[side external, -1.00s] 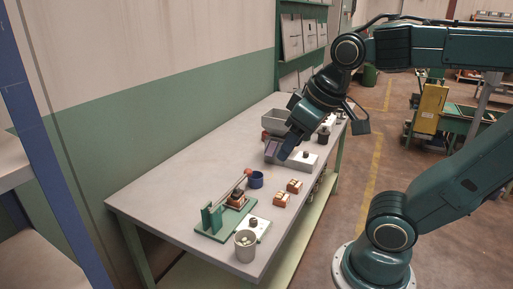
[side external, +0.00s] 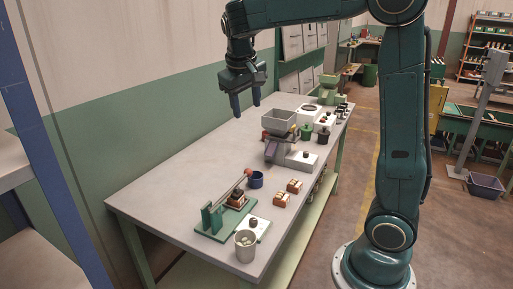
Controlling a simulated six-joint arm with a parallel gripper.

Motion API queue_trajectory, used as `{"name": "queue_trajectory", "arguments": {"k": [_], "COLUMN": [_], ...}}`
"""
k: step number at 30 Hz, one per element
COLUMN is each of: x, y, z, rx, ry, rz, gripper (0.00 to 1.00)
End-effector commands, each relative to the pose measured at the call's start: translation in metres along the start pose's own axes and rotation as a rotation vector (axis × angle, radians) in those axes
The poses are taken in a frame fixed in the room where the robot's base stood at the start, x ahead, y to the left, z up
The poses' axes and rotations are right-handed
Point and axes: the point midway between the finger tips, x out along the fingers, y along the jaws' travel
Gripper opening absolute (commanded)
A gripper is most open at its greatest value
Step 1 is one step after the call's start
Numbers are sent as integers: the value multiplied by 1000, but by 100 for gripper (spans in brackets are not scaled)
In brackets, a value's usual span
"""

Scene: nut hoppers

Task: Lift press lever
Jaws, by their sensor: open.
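The press (side external: 212,217) stands near the front of the table on a green base plate. Its lever (side external: 233,188) slants up to the right from the green post and ends in a reddish knob (side external: 248,173). A small brown block (side external: 236,200) sits under the lever. My gripper (side external: 246,112) hangs above the back left part of the table, fingers pointing down, open and empty. It is well above and behind the press, apart from the lever.
Two brown blocks (side external: 294,186) lie further right. A grey cup (side external: 245,246) stands by the front edge. A grey hopper (side external: 280,121) stands behind, near my gripper. The table's left side (side external: 170,185) is clear.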

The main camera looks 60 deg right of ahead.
Motion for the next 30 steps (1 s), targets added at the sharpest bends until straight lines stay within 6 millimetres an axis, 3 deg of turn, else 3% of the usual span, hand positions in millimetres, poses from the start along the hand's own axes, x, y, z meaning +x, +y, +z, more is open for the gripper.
{"name": "queue_trajectory", "arguments": {"k": [6, 15, 30], "x": [29, 75, 161], "y": [-1, -7, -23], "z": [-32, -65, -88], "rx": [62, 151, 292], "ry": [-75, -174, -319], "rz": [54, 116, 184], "gripper": [49, 49, 49]}}
